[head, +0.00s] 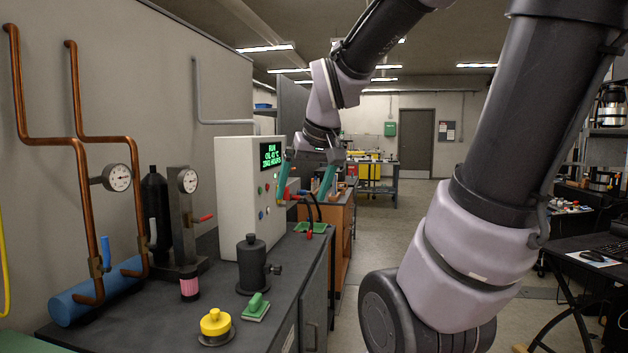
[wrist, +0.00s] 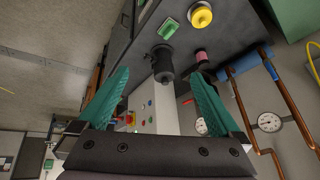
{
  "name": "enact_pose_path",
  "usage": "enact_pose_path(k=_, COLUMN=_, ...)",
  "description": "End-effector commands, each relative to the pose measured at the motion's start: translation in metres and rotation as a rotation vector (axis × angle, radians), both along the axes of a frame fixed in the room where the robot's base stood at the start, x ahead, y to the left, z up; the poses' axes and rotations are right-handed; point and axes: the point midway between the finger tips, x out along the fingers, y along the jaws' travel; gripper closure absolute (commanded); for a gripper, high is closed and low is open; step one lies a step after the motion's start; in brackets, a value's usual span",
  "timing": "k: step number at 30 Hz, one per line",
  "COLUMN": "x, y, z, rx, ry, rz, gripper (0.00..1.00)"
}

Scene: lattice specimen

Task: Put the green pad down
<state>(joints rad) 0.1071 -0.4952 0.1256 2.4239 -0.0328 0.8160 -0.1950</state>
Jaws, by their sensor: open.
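The green pad (head: 256,307), a small block with a raised grip, rests on the dark bench top (head: 195,325) near its front edge. It also shows in the wrist view (wrist: 168,28), at the top, beyond my fingertips. My gripper (head: 302,196) has green fingers and is open, with nothing between them. In the head view it hangs above the far part of the bench, beside the white control box, well apart from the pad. In the wrist view my gripper (wrist: 160,73) shows both fingers spread wide.
Close to the pad stand a yellow-topped knob (head: 215,323) and a black cylinder (head: 252,264). The white control box (head: 234,185) rises behind them. A green tray (head: 311,227) lies at the far bench edge. Copper pipes and gauges (head: 117,178) line the left.

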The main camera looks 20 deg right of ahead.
Motion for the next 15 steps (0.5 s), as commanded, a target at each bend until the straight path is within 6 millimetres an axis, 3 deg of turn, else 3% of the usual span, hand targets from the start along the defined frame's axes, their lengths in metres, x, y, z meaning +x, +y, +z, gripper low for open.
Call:
enact_pose_path(k=3, x=-0.035, y=0.002, z=0.019, rx=0.112, ry=-0.047, rz=-0.097, gripper=0.00)
enact_pose_path(k=6, x=-0.054, y=0.003, z=0.026, rx=0.186, ry=-0.063, rz=-0.150, gripper=0.00)
enact_pose_path(k=15, x=-0.067, y=0.004, z=0.029, rx=0.244, ry=-0.070, rz=-0.191, gripper=0.00)
